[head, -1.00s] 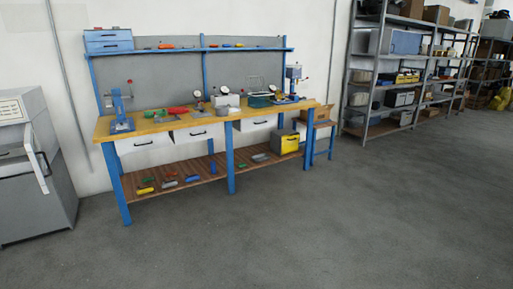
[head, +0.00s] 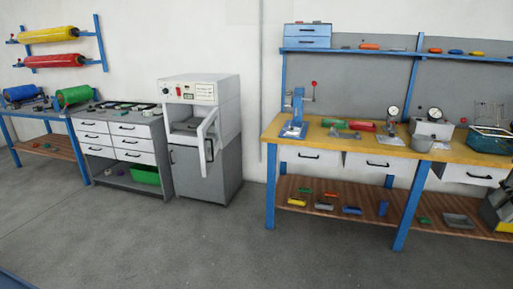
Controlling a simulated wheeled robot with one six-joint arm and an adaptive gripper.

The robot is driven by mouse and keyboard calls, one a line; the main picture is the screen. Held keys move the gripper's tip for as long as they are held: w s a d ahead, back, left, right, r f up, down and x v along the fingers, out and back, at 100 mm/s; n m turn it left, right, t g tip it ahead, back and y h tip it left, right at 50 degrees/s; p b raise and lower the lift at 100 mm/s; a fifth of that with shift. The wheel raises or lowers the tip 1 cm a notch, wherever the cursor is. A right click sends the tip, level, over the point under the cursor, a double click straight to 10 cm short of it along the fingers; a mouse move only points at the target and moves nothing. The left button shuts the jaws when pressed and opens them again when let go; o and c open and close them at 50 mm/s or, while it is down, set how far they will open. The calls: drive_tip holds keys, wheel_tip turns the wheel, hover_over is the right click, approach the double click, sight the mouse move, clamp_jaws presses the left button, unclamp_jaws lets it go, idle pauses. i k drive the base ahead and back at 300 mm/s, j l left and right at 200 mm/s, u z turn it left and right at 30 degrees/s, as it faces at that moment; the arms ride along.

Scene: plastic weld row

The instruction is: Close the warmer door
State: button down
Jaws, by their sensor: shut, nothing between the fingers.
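The warmer (head: 203,92) is a white box with a red switch and dials on its upper panel. It sits on a grey cabinet (head: 208,178) against the wall, left of centre in the head view. Its door (head: 207,136) stands open, swung out toward me on its right side, with a dark handle on it. The cavity (head: 185,127) shows dark to the left of the door. My gripper is not in view.
A drawer unit (head: 118,140) with a green bin stands left of the warmer. A blue-framed workbench (head: 350,150) stands to the right. Film rolls (head: 52,34) hang at the far left. The grey floor (head: 180,245) in front is clear.

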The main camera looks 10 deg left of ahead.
sight(206, 160)
drive_tip(key=i+l+u, duration=0.15)
drive_tip(key=i+u, duration=0.25)
drive_tip(key=i+l+u, duration=0.85)
drive_tip(key=i+z, duration=0.2)
drive_tip(key=i, duration=1.1)
